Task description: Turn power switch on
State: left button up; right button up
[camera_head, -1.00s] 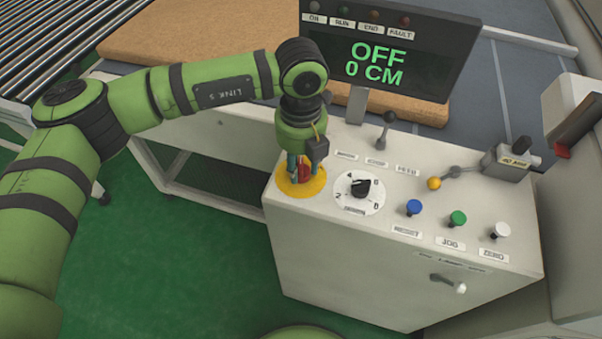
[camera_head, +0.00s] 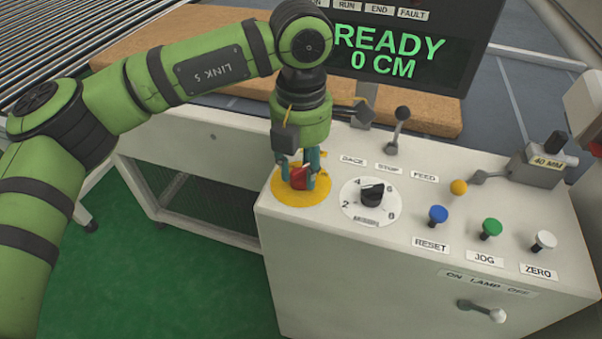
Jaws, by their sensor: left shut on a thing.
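The power switch is a red knob (camera_head: 299,178) on a round yellow plate (camera_head: 290,196) at the left end of the white control panel's top. My left gripper (camera_head: 302,178) points down over it with its teal fingers on either side, shut on the red knob. The fingers hide part of the knob. The display (camera_head: 400,50) above the panel reads READY and 0 CM in green. My right gripper is not in the picture.
Right of the plate are a black dial (camera_head: 372,194), blue (camera_head: 438,214), green (camera_head: 491,228) and white (camera_head: 543,240) buttons, and levers (camera_head: 402,114). Green floor (camera_head: 170,270) is clear at left.

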aim_at(301, 168)
pick_arm(q)
jog(key=shift+m+b, duration=0.45)
jog(key=shift+m, duration=0.45)
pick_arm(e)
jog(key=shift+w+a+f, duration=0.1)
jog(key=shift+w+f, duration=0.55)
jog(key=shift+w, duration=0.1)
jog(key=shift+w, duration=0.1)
pick_arm(q)
jog(key=o, duration=1.1)
jog(key=shift+o, duration=0.3)
notch_tip(301, 168, up, 12)
